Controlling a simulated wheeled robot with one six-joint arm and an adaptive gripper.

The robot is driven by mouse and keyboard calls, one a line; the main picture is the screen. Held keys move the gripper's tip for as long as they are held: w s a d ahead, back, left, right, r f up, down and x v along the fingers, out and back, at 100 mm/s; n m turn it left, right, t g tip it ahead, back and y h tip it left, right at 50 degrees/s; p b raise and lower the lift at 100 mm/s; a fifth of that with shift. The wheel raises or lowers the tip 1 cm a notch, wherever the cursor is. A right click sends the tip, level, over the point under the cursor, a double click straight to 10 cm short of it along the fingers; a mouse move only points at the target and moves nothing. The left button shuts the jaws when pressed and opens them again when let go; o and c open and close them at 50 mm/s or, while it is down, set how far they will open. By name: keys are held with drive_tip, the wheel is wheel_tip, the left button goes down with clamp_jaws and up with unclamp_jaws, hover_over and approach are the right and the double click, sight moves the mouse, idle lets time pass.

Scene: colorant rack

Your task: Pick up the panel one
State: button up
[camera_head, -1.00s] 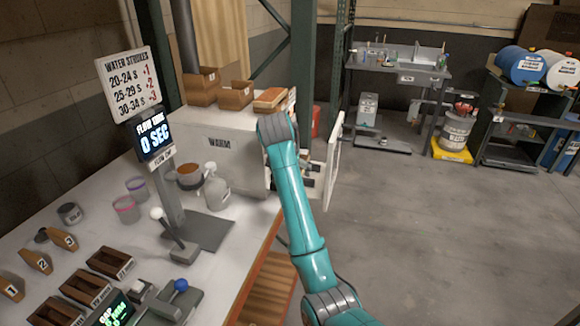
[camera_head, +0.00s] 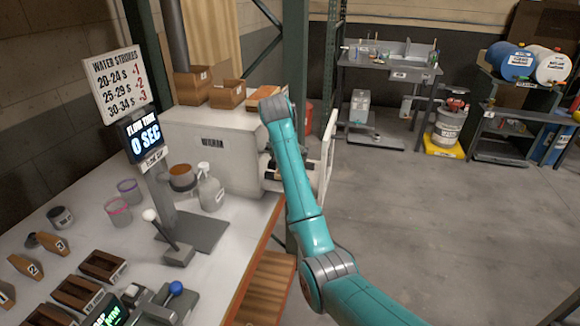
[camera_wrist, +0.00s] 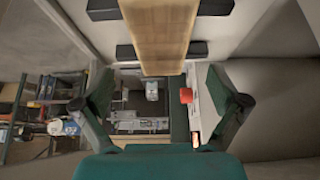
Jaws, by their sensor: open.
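A light wooden panel (camera_wrist: 160,30), which I take to be panel one, shows at the top middle of the wrist view, in front of dark support bars (camera_wrist: 127,52). I cannot read any number on it. My gripper (camera_wrist: 160,82) is open, with one finger to the left and one to the right of the panel's lower end. The fingers look apart from the panel. In the head view my teal arm reaches to the white WARM cabinet (camera_head: 212,150), whose door (camera_head: 328,155) stands open. My gripper is hidden there behind the arm.
The worktable (camera_head: 240,225) carries a flow cup stand (camera_head: 163,205), a spray bottle (camera_head: 210,188) and wooden boxes (camera_head: 102,265). More wooden boxes (camera_head: 228,93) sit on the cabinet. A red thing (camera_wrist: 186,96) shows beyond my fingers. The floor (camera_head: 430,240) at right is clear.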

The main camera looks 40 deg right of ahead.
drive_tip(key=shift+x, duration=2.25)
drive_tip(key=shift+a, duration=0.15)
drive_tip(key=c, duration=1.3)
